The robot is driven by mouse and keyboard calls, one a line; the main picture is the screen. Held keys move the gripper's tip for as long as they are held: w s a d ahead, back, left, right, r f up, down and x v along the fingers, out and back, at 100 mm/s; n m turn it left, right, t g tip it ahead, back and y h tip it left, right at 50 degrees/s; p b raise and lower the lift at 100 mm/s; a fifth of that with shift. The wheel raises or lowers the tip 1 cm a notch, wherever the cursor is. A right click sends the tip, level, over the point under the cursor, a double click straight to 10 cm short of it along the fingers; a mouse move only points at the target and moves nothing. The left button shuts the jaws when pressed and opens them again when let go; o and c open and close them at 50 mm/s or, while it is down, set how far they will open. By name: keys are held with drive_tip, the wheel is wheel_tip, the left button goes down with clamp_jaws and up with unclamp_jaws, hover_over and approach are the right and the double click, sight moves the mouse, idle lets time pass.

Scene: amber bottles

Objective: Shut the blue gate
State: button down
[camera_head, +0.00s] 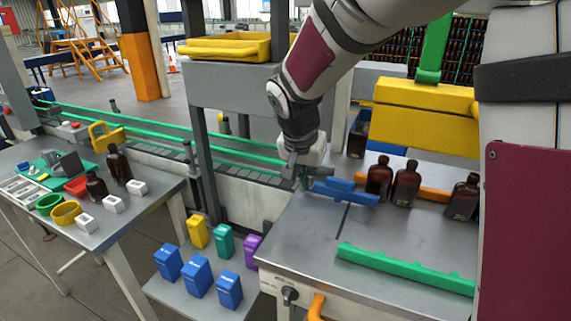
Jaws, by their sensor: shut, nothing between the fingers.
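My gripper (303,183) points down at the gate's left end. Its fingers are shut with nothing seen between them. I cannot tell whether they touch the gate. Three amber bottles stand behind and to the right of the gate: one (379,178) close to its right end, another (406,184) beside it, and a third (463,198) further right.
A green notched rail (405,269) lies along the table's front. An orange bar (433,194) runs behind the bottles. A yellow block (425,118) hangs above them on a green post. A conveyor with green rails (180,133) runs behind left. The table's middle is clear.

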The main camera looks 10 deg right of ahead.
sight(339, 189)
drive_tip(key=x, duration=0.9)
drive_tip(key=shift+d+f, duration=0.15)
drive_tip(key=shift+w+d, duration=0.65)
drive_tip(key=shift+w, duration=0.25)
drive_tip(key=shift+w+d, duration=0.45)
drive_tip(key=shift+w, duration=0.25)
